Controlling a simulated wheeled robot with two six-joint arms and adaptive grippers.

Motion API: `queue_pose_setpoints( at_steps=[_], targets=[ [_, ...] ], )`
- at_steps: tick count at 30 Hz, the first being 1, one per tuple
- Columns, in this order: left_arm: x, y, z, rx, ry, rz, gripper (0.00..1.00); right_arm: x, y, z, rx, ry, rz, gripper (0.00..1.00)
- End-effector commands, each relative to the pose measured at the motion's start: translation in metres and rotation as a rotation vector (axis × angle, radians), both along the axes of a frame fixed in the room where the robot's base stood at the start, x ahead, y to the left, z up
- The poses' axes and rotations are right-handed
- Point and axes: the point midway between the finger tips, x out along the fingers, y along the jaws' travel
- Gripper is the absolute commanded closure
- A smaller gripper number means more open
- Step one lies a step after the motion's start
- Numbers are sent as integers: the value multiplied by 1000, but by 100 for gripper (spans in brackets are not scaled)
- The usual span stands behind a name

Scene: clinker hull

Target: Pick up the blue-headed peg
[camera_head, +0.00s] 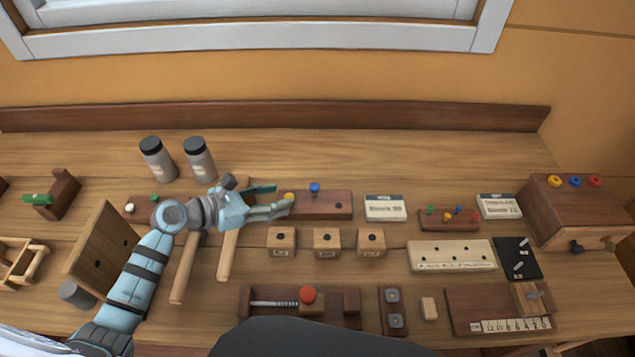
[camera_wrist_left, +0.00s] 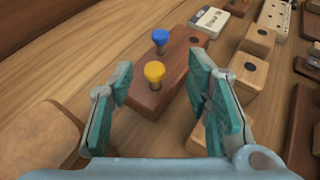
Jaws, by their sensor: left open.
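The blue-headed peg (camera_head: 315,188) stands upright in a dark wooden block (camera_head: 338,205) at the middle of the bench. In the left wrist view the blue-headed peg (camera_wrist_left: 160,37) stands beyond a yellow-headed peg (camera_wrist_left: 154,74) in the same block. My left gripper (camera_head: 279,198) is open and empty at the block's left end, beside the yellow head. In the wrist view its two teal-padded fingers (camera_wrist_left: 163,104) stand apart, with the yellow-headed peg between and just beyond them. The blue peg is farther off, clear of the fingers. My right gripper is not in view.
Small wooden cubes (camera_head: 327,240) with holes stand in a row in front of the block. A label card (camera_head: 385,208) lies to its right. Two hammers (camera_head: 187,266) lie under my left arm. Two dark-capped jars (camera_head: 200,160) stand behind it. The bench behind the block is clear.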

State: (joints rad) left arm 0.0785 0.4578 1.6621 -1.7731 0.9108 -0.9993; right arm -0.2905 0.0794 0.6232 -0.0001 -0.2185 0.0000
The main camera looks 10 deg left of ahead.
Motion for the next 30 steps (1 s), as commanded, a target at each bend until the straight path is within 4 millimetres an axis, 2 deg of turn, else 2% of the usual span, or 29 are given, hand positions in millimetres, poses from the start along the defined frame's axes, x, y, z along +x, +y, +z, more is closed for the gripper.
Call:
queue_pose_setpoints(
  at_steps=[3,8,13,19,22,27,28,30],
  targets=[
    [19,-19,-8,-6,-1,1,55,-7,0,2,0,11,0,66],
    [39,-38,-21,-4,0,1,55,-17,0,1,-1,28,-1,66],
    [50,-49,-26,-2,-1,-1,55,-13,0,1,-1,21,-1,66],
    [80,-72,-34,-3,0,-3,55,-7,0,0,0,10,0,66],
    [87,-79,-38,-2,0,-3,55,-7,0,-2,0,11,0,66],
    [87,-79,-38,1,-1,-3,55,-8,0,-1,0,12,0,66],
    [87,-79,-38,1,-1,-3,57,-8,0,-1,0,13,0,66],
    [87,-79,-38,0,0,-2,68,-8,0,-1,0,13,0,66]
  ],
)
